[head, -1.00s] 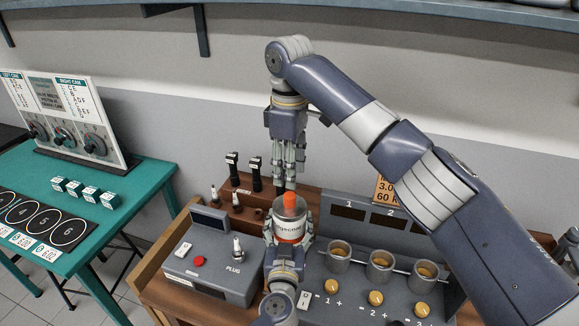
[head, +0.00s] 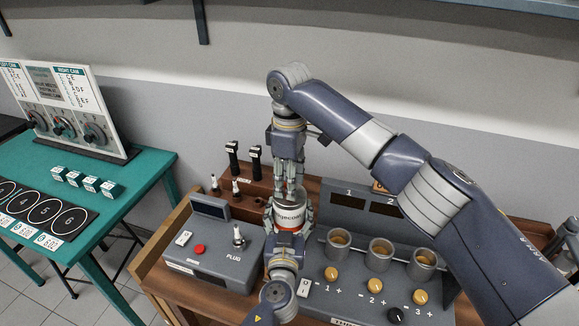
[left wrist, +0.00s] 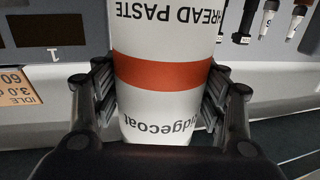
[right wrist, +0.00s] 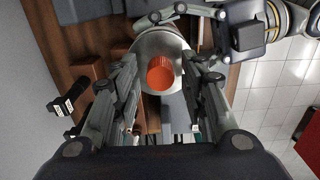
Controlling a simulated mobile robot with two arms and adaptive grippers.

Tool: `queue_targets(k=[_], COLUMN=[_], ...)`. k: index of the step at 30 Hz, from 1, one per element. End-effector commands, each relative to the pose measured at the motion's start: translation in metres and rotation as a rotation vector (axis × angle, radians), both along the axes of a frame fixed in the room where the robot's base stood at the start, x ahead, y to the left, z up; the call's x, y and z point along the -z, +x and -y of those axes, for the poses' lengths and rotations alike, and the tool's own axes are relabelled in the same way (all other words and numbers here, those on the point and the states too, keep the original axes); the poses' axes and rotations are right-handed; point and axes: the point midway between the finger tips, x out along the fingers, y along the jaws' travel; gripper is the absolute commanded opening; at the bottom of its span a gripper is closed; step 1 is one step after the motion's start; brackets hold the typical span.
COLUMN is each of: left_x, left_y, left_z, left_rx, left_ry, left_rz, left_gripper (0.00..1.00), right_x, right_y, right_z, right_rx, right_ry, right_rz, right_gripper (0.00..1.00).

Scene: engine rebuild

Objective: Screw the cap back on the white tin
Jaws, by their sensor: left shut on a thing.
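The white tin (head: 289,214) with a red band stands upright over the workbench. My left gripper (left wrist: 160,95) is shut around the tin's body (left wrist: 160,105), with a finger on each side. The orange-red cap (right wrist: 160,74) is at the middle of the tin's top in the right wrist view. Whether its thread is engaged cannot be told. My right gripper (head: 289,186) points down just above the tin. Its fingers are spread on both sides of the cap, with gaps between. In the head view these fingers hide the cap.
A grey plug box (head: 212,255) stands left of the tin. A grey stand with several metal cups (head: 381,254) and yellow knobs is to the right. Black-topped plugs (head: 232,158) stand behind. A green table (head: 130,170) is at the left.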

Motion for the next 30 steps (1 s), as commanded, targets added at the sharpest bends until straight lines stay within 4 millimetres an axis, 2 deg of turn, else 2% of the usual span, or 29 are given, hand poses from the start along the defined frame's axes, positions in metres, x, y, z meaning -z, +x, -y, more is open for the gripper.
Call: queue_targets(k=[4, 12, 13, 18, 25, 30], left_x=[0.0012, 0.0013, 0.0012, 0.0012, 0.0012, 0.0012], left_y=[-0.0003, -0.0003, -0.0003, -0.0003, -0.0003, -0.0003], left_z=[0.0001, 0.0001, 0.0001, 0.0001, 0.0001, 0.0002], left_rx=[0.000, 0.000, 0.000, 0.000, 0.000, 0.001], left_ry=[0.000, 0.000, 0.000, 0.000, 0.000, 0.000], left_rz=[-0.002, -0.002, -0.002, -0.002, -0.002, -0.002], left_gripper=[0.00, 0.00, 0.00, 0.00, 0.00, 0.00], right_x=[0.0085, 0.0098, 0.0098, 0.0097, 0.0097, 0.0105], right_y=[-0.0001, 0.0000, -0.0001, -0.0001, -0.0002, -0.0007], right_z=[0.0002, 0.0000, 0.0000, -0.0001, -0.0005, -0.0015], right_rx=[0.000, 0.000, 0.000, 0.000, 0.018, 0.231], right_ry=[0.000, 0.001, 0.001, 0.001, 0.001, 0.002], right_rz=[0.000, 0.000, 0.000, 0.000, 0.000, -0.001], right_gripper=[0.40, 0.40, 0.37, 0.00, 0.00, 0.00])
